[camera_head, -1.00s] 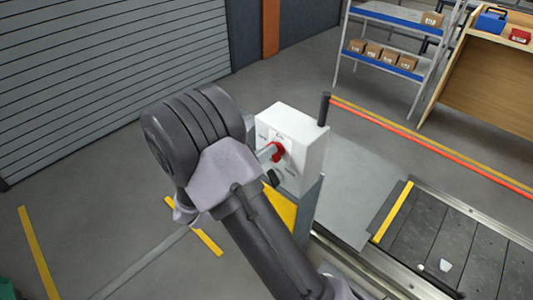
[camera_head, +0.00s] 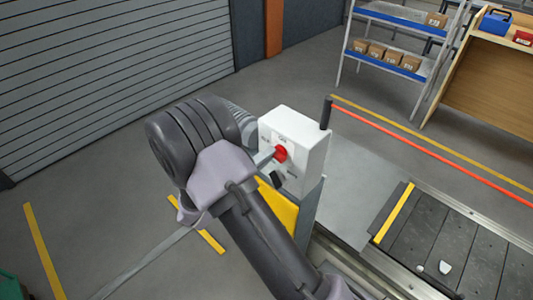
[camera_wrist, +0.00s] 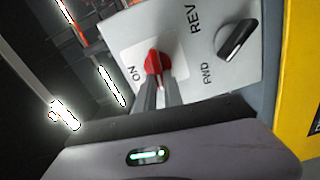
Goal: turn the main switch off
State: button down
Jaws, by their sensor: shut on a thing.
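The main switch is a red knob (camera_head: 281,153) on the front of a white control box (camera_head: 312,150). In the wrist view the red knob (camera_wrist: 153,62) sits on a pale plate, with the word ON printed at its left. My gripper (camera_head: 268,157) reaches the box from the left. In the wrist view my gripper's two grey fingers (camera_wrist: 159,82) are shut on the red knob, one on each side. The fingers hide part of the knob, and any OFF mark is not visible to me.
A black selector knob (camera_wrist: 236,40) with REV and FWD labels is close beside the red knob. A dark post (camera_head: 326,112) stands at the box's corner. The slat conveyor (camera_head: 440,245) lies to the right. Open floor (camera_head: 110,215) is at the left.

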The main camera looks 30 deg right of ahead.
jog(key=shift+f+n, duration=0.1)
jog(key=shift+n, duration=0.6)
jog(key=c, duration=1.5)
grip_release()
jog(key=shift+o, duration=0.2)
jog(key=shift+p, duration=0.3)
jog(key=p+v, duration=0.3)
jog(key=v, duration=1.4)
jog(key=shift+a, duration=0.2)
jog(key=shift+s, duration=0.1)
